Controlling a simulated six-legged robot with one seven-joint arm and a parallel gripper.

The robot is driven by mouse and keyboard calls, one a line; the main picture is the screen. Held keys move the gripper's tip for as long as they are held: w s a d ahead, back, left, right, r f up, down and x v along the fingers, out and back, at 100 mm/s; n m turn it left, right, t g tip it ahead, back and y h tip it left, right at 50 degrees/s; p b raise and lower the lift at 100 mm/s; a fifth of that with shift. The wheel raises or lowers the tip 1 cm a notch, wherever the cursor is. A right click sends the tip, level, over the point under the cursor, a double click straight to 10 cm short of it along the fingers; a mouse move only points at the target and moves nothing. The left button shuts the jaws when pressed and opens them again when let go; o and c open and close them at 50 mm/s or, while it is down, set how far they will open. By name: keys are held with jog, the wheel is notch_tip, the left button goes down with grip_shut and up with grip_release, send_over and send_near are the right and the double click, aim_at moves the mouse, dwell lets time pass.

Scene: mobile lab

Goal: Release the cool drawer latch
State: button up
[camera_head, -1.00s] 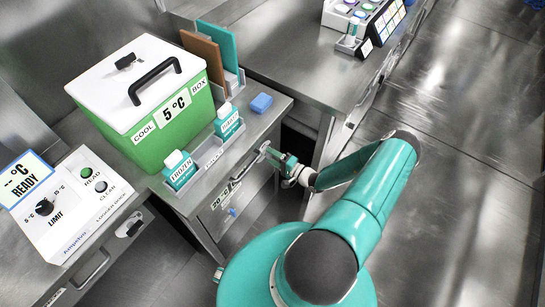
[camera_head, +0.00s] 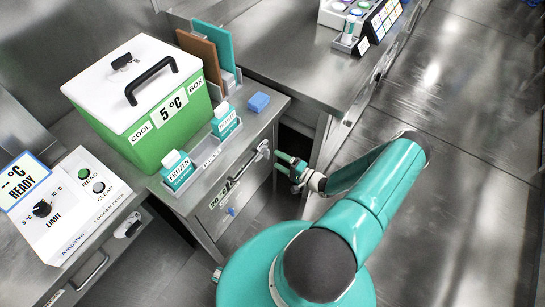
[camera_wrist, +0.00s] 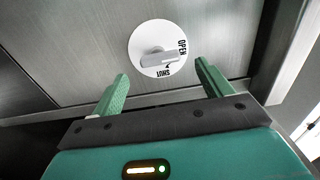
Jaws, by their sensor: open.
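The latch (camera_wrist: 157,50) is a round white dial with a grey lever across it, in the upper middle of the wrist view. OPEN is printed at its upper right and SHUT at its lower right. The lever lies nearly level, its right end between the two words. My gripper (camera_head: 280,162) is open and empty, just right of the drawer front (camera_head: 240,190) in the head view. In the wrist view its two green fingers (camera_wrist: 161,68) are spread below and either side of the dial, apparently without touching it. The latch is too small to make out in the head view.
A green cool box (camera_head: 150,105) with a white lid stands on the bench, with a bottle tray (camera_head: 208,160) in front. A control box (camera_head: 75,205) reading READY is at left. Floor at right is clear.

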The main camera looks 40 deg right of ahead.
jog(key=v, duration=0.8)
jog(key=shift+s, duration=0.35)
jog(key=shift+d, duration=0.15)
jog(key=w+a+r+n+g+y, duration=0.15)
jog(key=a+r+n+g, duration=0.3)
jog(key=r, duration=0.55)
jog(key=w+a+r+n+g, duration=0.35)
jog(key=r+g, duration=0.25)
jog(key=r, duration=0.3)
jog(key=w+a+r+n+g+y, duration=0.1)
jog(key=a+r+n+g, duration=0.3)
jog(key=r, duration=0.6)
jog(key=s+a+r+n+t+h, duration=0.1)
jog(key=s+a+r+h, duration=0.3)
jog(key=a+r, duration=0.3)
jog(key=s+a+r+n+t+h, duration=0.1)
jog(key=s+a+r+h, duration=0.3)
jog(key=r, duration=1.2)
jog(key=s+a+t, duration=0.1)
jog(key=s+a, duration=0.2)
jog(key=a, duration=0.1)
jog(key=shift+s+a+r, duration=0.2)
jog(key=shift+a+r, duration=0.05)
jog(key=shift+r, duration=0.05)
